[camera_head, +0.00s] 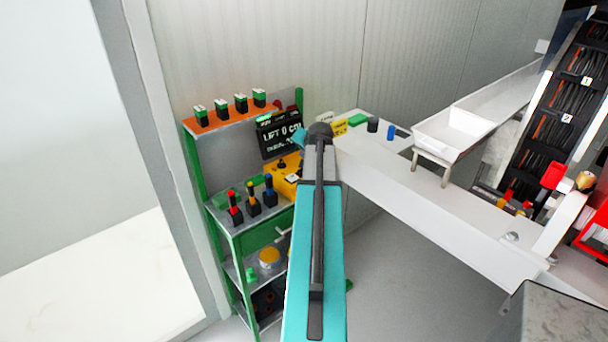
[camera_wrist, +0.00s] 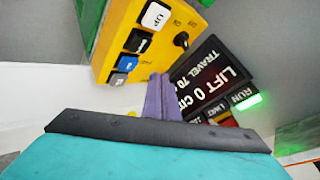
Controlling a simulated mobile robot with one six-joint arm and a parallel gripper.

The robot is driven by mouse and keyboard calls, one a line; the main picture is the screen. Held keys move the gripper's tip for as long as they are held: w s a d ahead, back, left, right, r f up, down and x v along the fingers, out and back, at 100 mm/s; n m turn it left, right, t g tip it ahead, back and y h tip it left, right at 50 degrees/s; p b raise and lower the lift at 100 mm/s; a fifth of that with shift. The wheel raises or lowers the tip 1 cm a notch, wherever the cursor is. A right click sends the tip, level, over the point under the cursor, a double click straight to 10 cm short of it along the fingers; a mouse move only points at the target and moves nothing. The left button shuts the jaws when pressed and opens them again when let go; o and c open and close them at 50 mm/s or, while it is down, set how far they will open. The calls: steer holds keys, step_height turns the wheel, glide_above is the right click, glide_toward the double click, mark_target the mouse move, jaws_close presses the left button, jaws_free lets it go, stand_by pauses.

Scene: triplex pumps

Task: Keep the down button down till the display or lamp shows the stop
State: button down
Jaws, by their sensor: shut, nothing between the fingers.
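A yellow control box (camera_wrist: 112,42) fills the upper left of the wrist view. It carries a white UP button (camera_wrist: 155,15), a black button (camera_wrist: 137,41) below it, a blue button (camera_wrist: 126,63) and a black knob (camera_wrist: 181,40). The labels on the lower two buttons are too blurred to read. My gripper (camera_wrist: 159,78) is shut and empty, its purple fingertips apart from the buttons in the picture; contact cannot be told. The black display (camera_wrist: 212,78) reads "LIFT 0" and "TRAVEL 70", partly cut. The RUN lamp (camera_wrist: 242,102) glows green; the LIMIT lamp (camera_wrist: 216,115) looks dark.
The yellow box (camera_head: 282,180) and display (camera_head: 279,133) stand on a green shelf unit (camera_head: 222,226), partly behind my arm. Several coloured-handled tools (camera_head: 254,200) stand in front. A white bench (camera_head: 400,190) with a tray (camera_head: 465,128) lies to the right.

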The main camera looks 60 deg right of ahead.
steer(key=shift+f+b, duration=1.15)
steer(key=shift+f, duration=1.1)
steer(key=shift+f, duration=0.1)
stand_by(0.3)
steer(key=shift+f+b, duration=0.3)
steer(key=shift+f+b, duration=0.4)
steer(key=shift+f, duration=0.15)
stand_by(1.3)
steer(key=shift+r, duration=0.1)
stand_by(2.8)
steer(key=shift+r+p, duration=0.5)
steer(key=shift+r, duration=0.35)
